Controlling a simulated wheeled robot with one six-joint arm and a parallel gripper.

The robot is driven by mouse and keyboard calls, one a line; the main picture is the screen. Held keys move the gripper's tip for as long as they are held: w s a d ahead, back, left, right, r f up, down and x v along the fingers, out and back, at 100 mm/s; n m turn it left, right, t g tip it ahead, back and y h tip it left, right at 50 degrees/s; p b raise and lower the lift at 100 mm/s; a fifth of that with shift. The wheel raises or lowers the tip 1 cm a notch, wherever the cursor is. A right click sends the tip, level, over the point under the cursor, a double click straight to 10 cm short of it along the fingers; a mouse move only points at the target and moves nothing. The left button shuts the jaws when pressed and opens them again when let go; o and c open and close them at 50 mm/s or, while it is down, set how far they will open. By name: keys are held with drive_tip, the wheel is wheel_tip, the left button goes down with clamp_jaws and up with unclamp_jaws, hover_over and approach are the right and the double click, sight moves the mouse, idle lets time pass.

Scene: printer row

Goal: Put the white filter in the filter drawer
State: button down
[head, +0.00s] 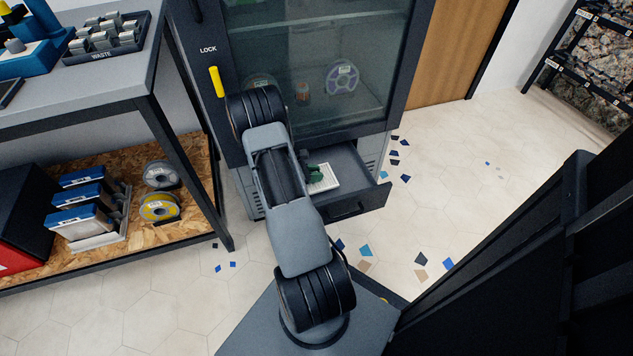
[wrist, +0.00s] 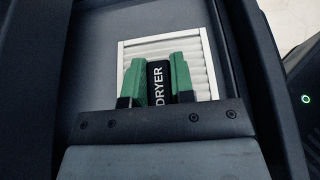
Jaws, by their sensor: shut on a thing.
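The white filter (head: 324,179) is a pleated white panel in a pale frame. In the head view it is inside the open filter drawer (head: 371,196) at the base of the dark cabinet. In the wrist view the filter (wrist: 200,52) is above the drawer's grey floor (wrist: 90,65); I cannot tell whether it touches it. My gripper (wrist: 157,70) has green fingers, shut on a black tab marked DRYER at the filter's near side. My arm hides the left part of the drawer in the head view.
The cabinet's glass door (head: 310,60) stands above the drawer, with a yellow lock handle (head: 216,82) at its left. A workbench (head: 130,80) with a lower shelf is at left. Scattered coloured chips (head: 365,250) lie on the floor. A dark frame (head: 560,220) stands at right.

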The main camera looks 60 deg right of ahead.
drive_tip(key=shift+d+f+b, duration=0.25)
drive_tip(key=shift+f+b, duration=0.35)
drive_tip(key=shift+f, duration=0.4)
drive_tip(key=shift+d+f+b, duration=0.2)
drive_tip(key=shift+f+b, duration=0.4)
drive_tip(key=shift+f, duration=0.4)
drive_tip(key=shift+f, duration=0.1)
drive_tip(key=c, duration=1)
unclamp_jaws()
